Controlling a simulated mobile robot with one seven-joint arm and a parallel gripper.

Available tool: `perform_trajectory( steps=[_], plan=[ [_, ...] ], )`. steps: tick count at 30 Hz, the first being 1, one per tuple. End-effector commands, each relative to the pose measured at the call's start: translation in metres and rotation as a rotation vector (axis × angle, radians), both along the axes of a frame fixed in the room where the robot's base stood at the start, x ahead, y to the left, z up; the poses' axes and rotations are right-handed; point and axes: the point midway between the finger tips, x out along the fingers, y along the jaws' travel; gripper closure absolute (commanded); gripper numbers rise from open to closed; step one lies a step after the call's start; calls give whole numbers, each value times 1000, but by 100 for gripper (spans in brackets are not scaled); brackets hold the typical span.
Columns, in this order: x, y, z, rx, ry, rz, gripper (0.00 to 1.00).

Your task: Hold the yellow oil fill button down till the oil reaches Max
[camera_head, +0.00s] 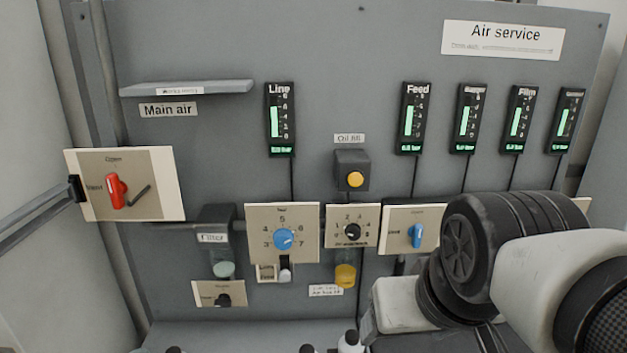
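The yellow oil fill button (355,180) sits on a dark box (351,158) under the "Oil fill" label, in the middle of the grey panel. Nothing touches it. Below it, under a plate with a black numbered knob (352,232), hangs a clear bowl with yellow oil (346,274) in its lower part. The Max mark is too small to read here. My arm reaches in from the lower right, right of the button and bowl and apart from them in the picture. My gripper's fingers do not show.
A red-handled valve (117,191) stands at the left and a shelf (187,88) juts out above it. A blue regulator knob (284,239), a filter bowl (222,265) and a blue lever (416,235) flank the oil unit. Several lit gauges (409,121) line the upper panel. Bottle tops (350,342) show at the bottom.

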Motion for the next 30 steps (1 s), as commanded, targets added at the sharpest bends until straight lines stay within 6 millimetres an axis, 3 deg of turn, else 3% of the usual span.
perform_trajectory(
  steps=[6,18,30],
  plan=[
    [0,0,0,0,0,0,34],
    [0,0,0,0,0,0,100],
    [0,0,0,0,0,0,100]
  ],
)
